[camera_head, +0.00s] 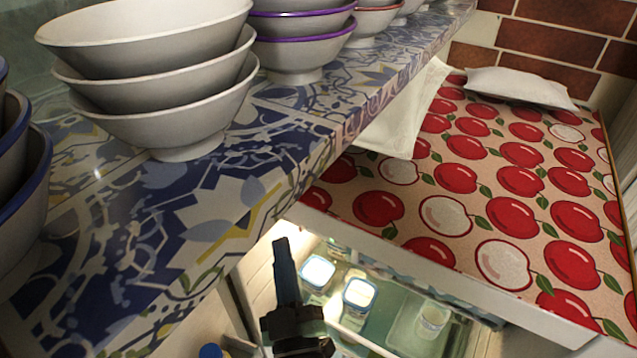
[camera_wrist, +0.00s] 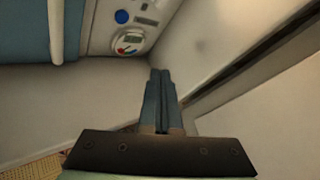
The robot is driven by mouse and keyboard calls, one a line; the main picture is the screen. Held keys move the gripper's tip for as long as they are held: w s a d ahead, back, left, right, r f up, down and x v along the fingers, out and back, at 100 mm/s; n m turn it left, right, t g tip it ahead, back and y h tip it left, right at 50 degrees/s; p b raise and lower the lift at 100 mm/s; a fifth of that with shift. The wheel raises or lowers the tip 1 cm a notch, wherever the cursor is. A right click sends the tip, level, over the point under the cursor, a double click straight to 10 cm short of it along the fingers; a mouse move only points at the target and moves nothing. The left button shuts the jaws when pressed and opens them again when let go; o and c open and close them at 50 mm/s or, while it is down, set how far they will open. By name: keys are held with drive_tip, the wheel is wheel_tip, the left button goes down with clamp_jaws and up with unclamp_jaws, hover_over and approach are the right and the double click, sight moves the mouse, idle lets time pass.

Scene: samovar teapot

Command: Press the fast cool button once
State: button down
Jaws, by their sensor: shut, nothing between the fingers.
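A pale control panel (camera_wrist: 158,12) shows at the top of the wrist view. It carries a round blue button (camera_wrist: 122,17), a small grey display (camera_wrist: 147,21) and a dial (camera_wrist: 127,40) with red and blue marks. No label is readable, so I cannot tell which part is the fast cool button. My gripper (camera_wrist: 160,72) is shut and empty, its dark fingers pointing toward the panel, below and right of the dial and apart from it. In the head view my gripper (camera_head: 281,243) is at the opening of a lit fridge (camera_head: 395,325). The panel does not show there.
The fridge holds white containers (camera_head: 359,294) on shelves. Its top has an apple-patterned cover (camera_head: 520,180) with white cloths (camera_head: 408,110). A patterned counter (camera_head: 200,215) with stacked bowls (camera_head: 160,80) lies left. A pale wall (camera_wrist: 215,50) stands close right of my fingers.

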drive_tip(key=shift+s+r, duration=0.1)
drive_tip(key=shift+s, duration=0.05)
drive_tip(key=w+d+p, duration=0.3)
drive_tip(key=w+d, duration=0.2)
drive_tip(key=w, duration=0.2)
drive_tip(key=shift+d, duration=0.15)
drive_tip(key=shift+w, duration=0.2)
idle(2.0)
drive_tip(key=shift+w+d, duration=0.2)
drive_tip(key=shift+w, duration=0.05)
drive_tip(key=shift+w+d, duration=0.25)
drive_tip(key=shift+w, duration=0.05)
idle(0.8)
drive_tip(key=shift+s, duration=0.1)
drive_tip(key=shift+s+a+p, duration=0.3)
drive_tip(key=shift+s+a, duration=0.2)
drive_tip(key=shift+s, duration=0.05)
